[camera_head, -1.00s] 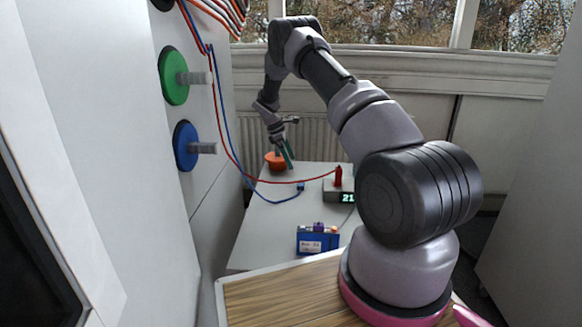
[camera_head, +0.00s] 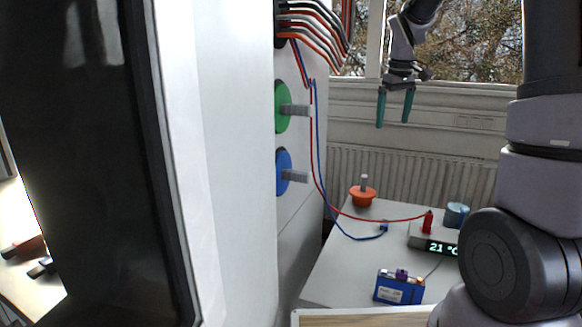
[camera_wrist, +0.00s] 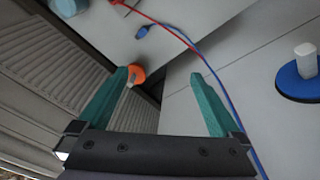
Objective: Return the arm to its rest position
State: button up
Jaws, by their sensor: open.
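My gripper (camera_head: 393,122) is in the air in front of the window, high above the white table (camera_head: 335,272). Its two teal fingers point down, apart and empty; they also show in the wrist view (camera_wrist: 158,76). The orange knob (camera_head: 362,197) with its grey stem stands on the table below my gripper, clear of it. In the wrist view the orange knob (camera_wrist: 137,73) shows beyond the left finger. My arm rises at the right of the head view, and its upper links are cut off by the top edge.
A tall white cabinet (camera_head: 235,150) with a green knob (camera_head: 283,106) and a blue knob (camera_head: 284,172) stands left of my gripper. Red and blue cables hang from it to the table. The table also bears a blue box (camera_head: 398,289), a display unit (camera_head: 436,247) and a blue-grey cylinder (camera_head: 456,214).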

jog(key=s+a+r+m+t, duration=0.1)
jog(key=s+r+m, duration=0.1)
jog(key=s, duration=0.6)
jog(key=s+a+r+m+t+y, duration=0.1)
jog(key=s+r+m+t, duration=0.1)
jog(key=s, duration=0.7)
jog(key=s+a+r+m+t+y, duration=0.1)
jog(key=s+m, duration=0.3)
jog(key=s, duration=0.4)
jog(key=shift+s+a+r+t, duration=0.3)
jog(key=shift+a+r, duration=0.15)
jog(key=shift+r, duration=0.3)
jog(key=shift+s+f, duration=0.1)
jog(key=shift+s, duration=0.15)
jog(key=c, duration=0.4)
jog(key=shift+s, duration=0.1)
jog(key=shift+c, duration=0.2)
